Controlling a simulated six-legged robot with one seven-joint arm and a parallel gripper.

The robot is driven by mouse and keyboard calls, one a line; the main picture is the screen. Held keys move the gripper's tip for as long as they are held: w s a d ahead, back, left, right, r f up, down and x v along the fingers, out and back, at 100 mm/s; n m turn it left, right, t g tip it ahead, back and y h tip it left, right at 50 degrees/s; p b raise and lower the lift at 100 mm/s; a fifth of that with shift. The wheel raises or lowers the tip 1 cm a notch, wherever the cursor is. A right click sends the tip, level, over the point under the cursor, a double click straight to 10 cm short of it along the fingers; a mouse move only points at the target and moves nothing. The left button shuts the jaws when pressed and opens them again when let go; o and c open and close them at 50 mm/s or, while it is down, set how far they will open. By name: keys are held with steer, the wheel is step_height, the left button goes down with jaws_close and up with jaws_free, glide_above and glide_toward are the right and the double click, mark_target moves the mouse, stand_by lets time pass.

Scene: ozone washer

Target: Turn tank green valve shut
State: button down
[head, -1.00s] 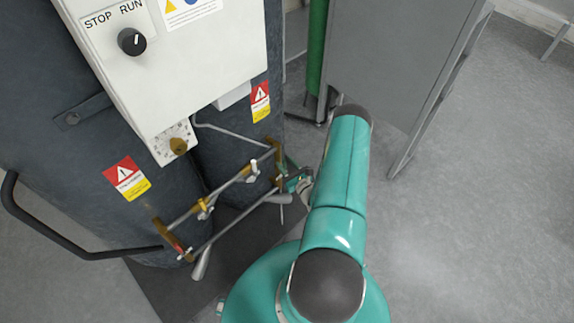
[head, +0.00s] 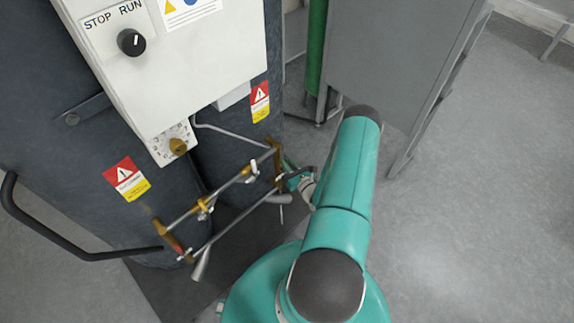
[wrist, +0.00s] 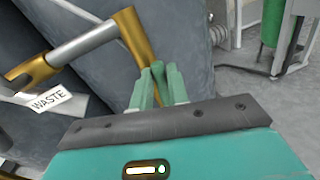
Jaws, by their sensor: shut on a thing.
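The green valve handle (wrist: 158,68) shows in the wrist view as a narrow green piece between my fingertips, beside the brass pipe elbow. My gripper (wrist: 159,82) is shut on it, with one finger on each side. The fingers hide most of the handle and its joint to the pipe. In the head view my gripper (head: 294,181) is at the right end of the brass and steel pipework, low in front of the dark tank (head: 225,160). A small green part of the valve (head: 288,163) shows just above it.
Brass and steel pipes (head: 225,190) with grey levers run along the tank fronts. A white control box (head: 175,70) hangs above. A black curved handrail (head: 60,250) is at left. A grey cabinet (head: 385,60) and green cylinder (head: 316,45) stand behind. Floor at right is clear.

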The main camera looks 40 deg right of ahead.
steer(key=d+f+m+g+y, duration=0.1)
steer(key=d+f+m+y, duration=0.2)
steer(key=m, duration=1.1)
steer(key=shift+d+f+g+y, duration=0.3)
steer(key=shift+d+f, duration=1.25)
steer(key=shift+f, duration=0.25)
steer(key=c, duration=1.4)
jaws_free()
steer(key=shift+o, duration=0.2)
steer(key=s+r, duration=0.2)
steer(key=s, duration=1.1)
steer(key=shift+s+d+r, duration=0.2)
steer(key=shift+s+r, duration=0.05)
steer(key=shift+r, duration=0.1)
